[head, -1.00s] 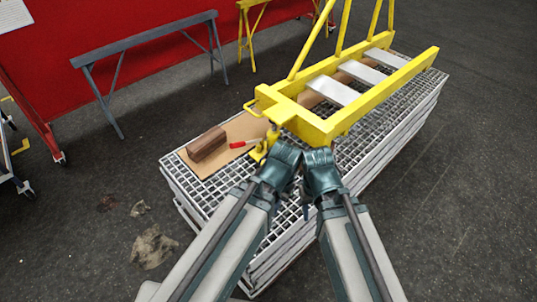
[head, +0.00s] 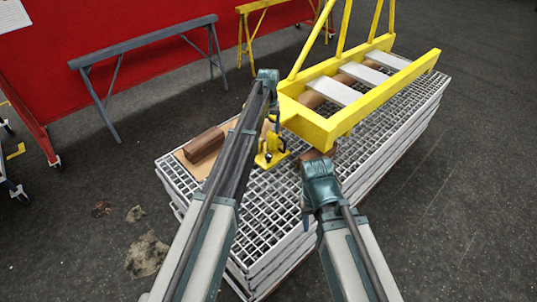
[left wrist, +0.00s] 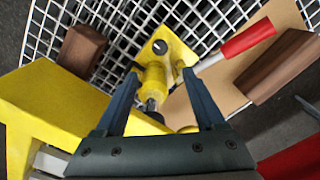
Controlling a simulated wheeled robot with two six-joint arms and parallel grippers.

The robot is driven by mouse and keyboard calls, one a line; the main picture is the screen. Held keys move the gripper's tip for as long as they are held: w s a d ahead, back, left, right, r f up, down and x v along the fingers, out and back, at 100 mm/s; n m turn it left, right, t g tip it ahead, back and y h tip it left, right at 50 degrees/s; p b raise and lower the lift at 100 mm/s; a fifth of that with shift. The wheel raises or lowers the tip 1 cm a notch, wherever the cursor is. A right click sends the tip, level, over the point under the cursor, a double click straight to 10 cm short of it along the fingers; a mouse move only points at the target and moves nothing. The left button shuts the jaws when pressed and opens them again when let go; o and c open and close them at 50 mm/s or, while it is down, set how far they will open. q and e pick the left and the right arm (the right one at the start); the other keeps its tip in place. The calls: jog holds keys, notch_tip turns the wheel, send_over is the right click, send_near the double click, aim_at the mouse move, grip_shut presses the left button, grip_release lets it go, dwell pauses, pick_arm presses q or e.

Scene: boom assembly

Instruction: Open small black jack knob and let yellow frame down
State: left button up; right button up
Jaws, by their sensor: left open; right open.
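The yellow frame (head: 365,118), with pale rungs, is raised above a stack of gratings. The yellow jack (head: 271,150) stands at its near left end, partly hidden by my left arm. In the left wrist view the jack (left wrist: 156,78) lies between the open fingers of my left gripper (left wrist: 160,75), with visible space either side. A small dark part, possibly the black knob (left wrist: 151,104), shows on the jack, but I cannot tell for certain. In the head view my left gripper (head: 267,76) is beyond the jack. My right gripper (head: 320,180) is open, right of the jack and below the frame.
The grating stack (head: 190,195) carries a brown board (left wrist: 220,85) with a brown block (left wrist: 285,66) and a red-handled tool (left wrist: 248,40). Another brown block (left wrist: 82,50) lies opposite in the wrist view. A grey trestle (head: 140,40) stands behind. Open floor lies right.

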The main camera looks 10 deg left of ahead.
aim_at(268, 155)
pick_arm(q)
notch_tip(268, 155, down, 14)
jog(key=b, duration=1.3)
jog(key=shift+r+b, duration=0.1)
jog(key=shift+b, duration=0.25)
grip_shut()
